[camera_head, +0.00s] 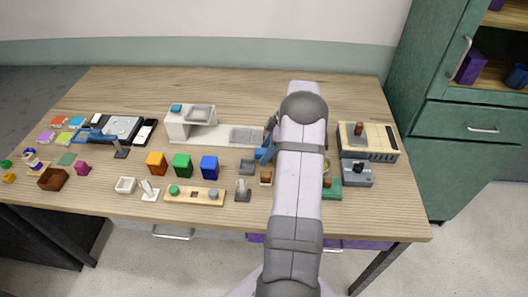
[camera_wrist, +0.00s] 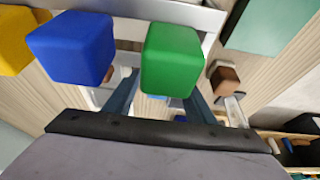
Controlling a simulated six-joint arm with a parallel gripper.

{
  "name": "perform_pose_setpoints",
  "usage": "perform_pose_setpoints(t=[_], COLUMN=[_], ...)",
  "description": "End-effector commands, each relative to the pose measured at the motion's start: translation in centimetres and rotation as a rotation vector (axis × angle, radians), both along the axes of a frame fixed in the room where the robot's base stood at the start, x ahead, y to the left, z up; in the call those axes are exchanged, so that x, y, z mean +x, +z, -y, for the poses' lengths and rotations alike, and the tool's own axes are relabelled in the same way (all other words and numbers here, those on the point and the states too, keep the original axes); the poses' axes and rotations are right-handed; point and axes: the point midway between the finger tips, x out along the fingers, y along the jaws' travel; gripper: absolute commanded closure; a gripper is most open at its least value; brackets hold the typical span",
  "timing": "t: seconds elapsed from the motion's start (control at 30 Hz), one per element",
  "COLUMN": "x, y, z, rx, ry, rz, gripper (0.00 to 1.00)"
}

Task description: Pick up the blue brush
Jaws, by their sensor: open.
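I cannot pick out the blue brush with certainty. A small dark blue long item (camera_head: 92,135) lies at the left of the table in the head view, against a grey tray-like device, and may be the brush. My gripper (camera_head: 265,153) is partly hidden behind my arm in the head view, over the middle-right of the table, far to the right of that blue item. In the wrist view my gripper (camera_wrist: 160,103) has its two fingers apart, with a green block (camera_wrist: 172,60) showing beyond them. No brush shows clearly in the wrist view.
Orange (camera_head: 156,163), green (camera_head: 182,166) and blue (camera_head: 210,167) blocks stand mid-table. A white sink unit (camera_head: 190,123) stands behind them. A stove-like box (camera_head: 368,141) is right of my arm. The back strip of the table is clear. A green cabinet (camera_head: 470,125) stands at right.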

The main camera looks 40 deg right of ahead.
Motion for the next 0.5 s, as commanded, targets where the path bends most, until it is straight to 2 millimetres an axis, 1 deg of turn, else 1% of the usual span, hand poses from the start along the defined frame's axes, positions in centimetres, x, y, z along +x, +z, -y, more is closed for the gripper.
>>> perform_pose_setpoints(t=[0.1,0.2,0.4,0.43,0.47,0.5], x=[0.4,0.5,0.5,0.5,0.5,0.5], y=[-0.9,-1.3,-1.4,-1.4,-1.4,-1.4], z=[-0.3,-0.4,-0.4,-0.4,-0.4,-0.4], rx=[0.0,-0.001,-0.002,-0.002,-0.002,-0.002], ry=[0.001,0.001,0.001,0.001,0.001,0.001], rz=[0.0,0.001,0.002,0.002,0.002,0.002], gripper=[0.5,0.5,0.5,0.52,0.6,0.69])
